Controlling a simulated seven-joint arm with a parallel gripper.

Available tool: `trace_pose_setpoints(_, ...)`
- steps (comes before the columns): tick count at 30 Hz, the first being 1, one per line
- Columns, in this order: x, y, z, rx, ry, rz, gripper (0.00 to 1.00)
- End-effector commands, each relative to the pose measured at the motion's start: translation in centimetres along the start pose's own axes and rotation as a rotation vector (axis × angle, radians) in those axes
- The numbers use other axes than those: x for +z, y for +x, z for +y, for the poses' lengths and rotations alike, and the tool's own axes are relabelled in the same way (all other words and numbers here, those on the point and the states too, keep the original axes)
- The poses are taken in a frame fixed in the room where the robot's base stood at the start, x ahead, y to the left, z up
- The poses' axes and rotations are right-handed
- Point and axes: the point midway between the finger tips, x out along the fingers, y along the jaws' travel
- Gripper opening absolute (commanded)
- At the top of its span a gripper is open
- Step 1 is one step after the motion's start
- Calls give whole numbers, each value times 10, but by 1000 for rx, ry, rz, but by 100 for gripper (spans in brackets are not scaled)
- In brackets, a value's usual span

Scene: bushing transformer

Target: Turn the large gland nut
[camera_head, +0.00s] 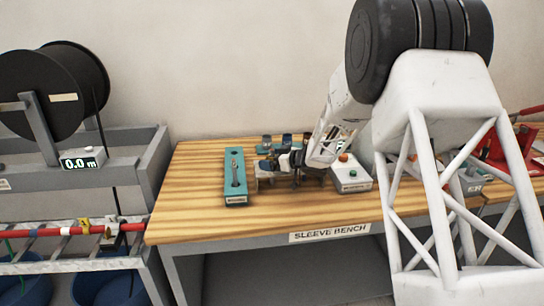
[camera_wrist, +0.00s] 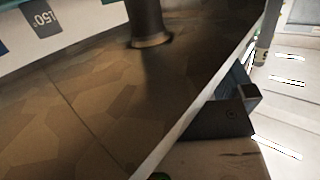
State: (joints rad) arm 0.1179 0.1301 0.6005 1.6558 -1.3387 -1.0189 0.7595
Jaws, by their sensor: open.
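My gripper (camera_head: 296,172) is low over the sleeve bench in the head view, at the end of my white arm, which comes down from the upper right. Its dark fingers overlap a small dark fixture (camera_head: 266,172), and I cannot tell whether they touch it. My gripper is open. I cannot make out the large gland nut for certain; it may be hidden by my gripper. The wrist view shows a dark upright cylinder with a flared brown foot (camera_wrist: 150,40) and a dark angled bracket (camera_wrist: 222,116), both close up.
Several dark cups (camera_head: 287,139) stand behind. A white button box (camera_head: 350,178) stands close on the right. Bare wooden bench top (camera_head: 190,190) is free at the left. A cable reel (camera_head: 60,90) stands further left.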

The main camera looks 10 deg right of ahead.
Motion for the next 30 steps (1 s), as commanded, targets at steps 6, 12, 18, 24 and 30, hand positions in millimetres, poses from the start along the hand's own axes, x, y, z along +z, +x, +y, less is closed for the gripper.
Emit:
trace_pose_setpoints(6, 0, -11, 1, 2, 0, 0, 100)
trace_pose_setpoints(12, 0, -25, 0, 1, 0, 1, 100)
trace_pose_setpoints(18, 0, -39, 1, 2, 0, 0, 100)
trace_pose_setpoints(24, 0, -52, 1, 2, -1, 0, 100)
trace_pose_setpoints(30, 0, -60, 1, 2, 0, 0, 100)
